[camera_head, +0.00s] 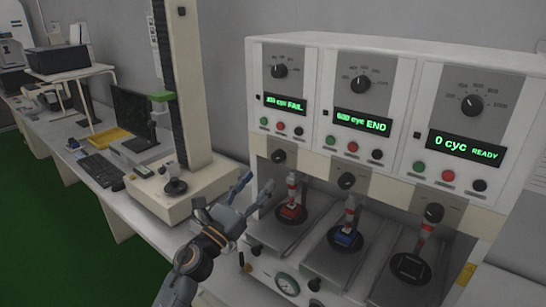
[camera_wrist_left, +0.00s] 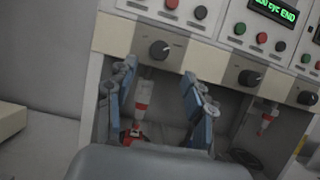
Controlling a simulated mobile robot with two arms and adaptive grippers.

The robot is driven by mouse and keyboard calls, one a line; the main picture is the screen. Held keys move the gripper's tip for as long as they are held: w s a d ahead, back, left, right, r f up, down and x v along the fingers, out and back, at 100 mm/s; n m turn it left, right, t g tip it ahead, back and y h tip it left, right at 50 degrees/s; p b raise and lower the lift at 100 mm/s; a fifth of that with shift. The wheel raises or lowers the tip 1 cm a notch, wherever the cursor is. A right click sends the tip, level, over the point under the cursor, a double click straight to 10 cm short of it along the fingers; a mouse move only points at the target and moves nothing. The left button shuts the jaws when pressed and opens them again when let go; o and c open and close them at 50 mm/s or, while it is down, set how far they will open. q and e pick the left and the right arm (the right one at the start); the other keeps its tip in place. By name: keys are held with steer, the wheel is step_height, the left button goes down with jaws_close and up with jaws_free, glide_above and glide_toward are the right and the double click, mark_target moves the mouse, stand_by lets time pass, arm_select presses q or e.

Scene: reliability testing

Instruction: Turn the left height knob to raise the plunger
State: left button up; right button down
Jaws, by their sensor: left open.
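The left height knob (camera_head: 278,156) is a dark round knob on the beige strip below the left station's FAIL display. It also shows in the left wrist view (camera_wrist_left: 160,50), just beyond and between my fingertips. The left plunger (camera_head: 292,184), white and red, hangs below it over a red block (camera_head: 291,211); in the wrist view the plunger (camera_wrist_left: 142,95) shows between my fingers. My left gripper (camera_head: 256,187) is open and empty, in front of the left bay and a little below the knob, apart from it. My right gripper is not in view.
The middle station has its own height knob (camera_head: 346,181) and a blue block (camera_head: 346,236); the right station has a knob (camera_head: 434,212) and a dark block (camera_head: 411,265). A tall beige tester (camera_head: 193,187) stands left of my gripper. A keyboard (camera_head: 101,169) lies further left.

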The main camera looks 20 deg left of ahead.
mark_target(275, 161)
arm_select(q)
steer(key=p+x, duration=0.1)
steer(key=x, duration=0.6)
steer(key=shift+w+p, duration=0.2)
steer(key=shift+p, duration=0.2)
jaws_close()
